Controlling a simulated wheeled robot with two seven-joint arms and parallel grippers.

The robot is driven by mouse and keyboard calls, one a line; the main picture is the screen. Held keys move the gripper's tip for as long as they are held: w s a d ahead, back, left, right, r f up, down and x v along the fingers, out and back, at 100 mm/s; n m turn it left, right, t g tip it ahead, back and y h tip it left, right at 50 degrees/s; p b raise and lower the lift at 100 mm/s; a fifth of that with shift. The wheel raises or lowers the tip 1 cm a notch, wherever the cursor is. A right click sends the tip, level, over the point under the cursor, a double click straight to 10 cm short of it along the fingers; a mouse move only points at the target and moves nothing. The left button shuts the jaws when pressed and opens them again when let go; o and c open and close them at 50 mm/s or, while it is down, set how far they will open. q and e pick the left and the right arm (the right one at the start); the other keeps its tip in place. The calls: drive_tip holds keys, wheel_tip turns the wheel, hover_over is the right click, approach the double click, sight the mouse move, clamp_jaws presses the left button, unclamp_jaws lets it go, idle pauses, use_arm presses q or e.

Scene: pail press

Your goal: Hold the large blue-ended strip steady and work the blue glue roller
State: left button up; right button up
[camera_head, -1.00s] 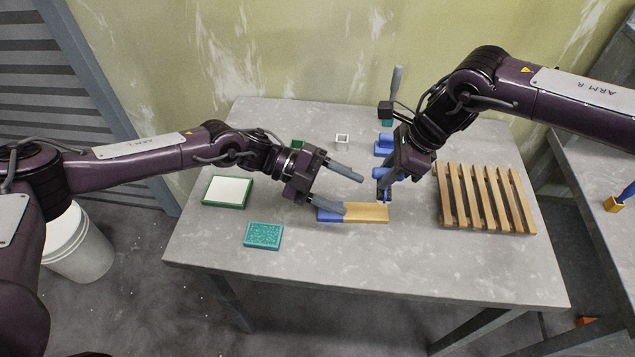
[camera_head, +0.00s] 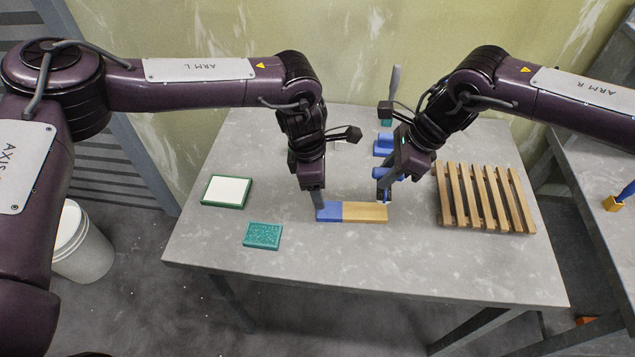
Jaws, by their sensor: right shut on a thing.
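The large strip (camera_head: 364,212) lies flat on the table, bare wood on the right with a blue end (camera_head: 330,212) on the left. My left gripper (camera_head: 319,204) points down at the outer left edge of the blue end. One finger shows beside it; the other finger is hidden, so I cannot tell whether it grips. My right gripper (camera_head: 384,190) is shut on the blue glue roller (camera_head: 381,173), which is partly hidden by the fingers. It is just above or at the strip's right end; contact is unclear.
A slatted wooden rack (camera_head: 485,198) stands on the right of the table. A white-topped green pad (camera_head: 226,191) and a teal block (camera_head: 262,236) lie on the left. A blue block (camera_head: 384,146) is behind the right gripper. The table's front is clear.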

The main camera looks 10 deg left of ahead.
use_arm(q)
drive_tip(key=shift+a+f, duration=0.1)
drive_tip(key=shift+f, duration=0.3)
drive_tip(key=f, duration=0.4)
drive_tip(key=d+f, duration=0.1)
drive_tip(key=f, duration=0.2)
drive_tip(key=shift+w, duration=0.1)
drive_tip(key=c, duration=1.1)
drive_tip(key=shift+c, duration=0.2)
drive_tip(key=o, duration=1.3)
drive_tip(key=c, duration=1.3)
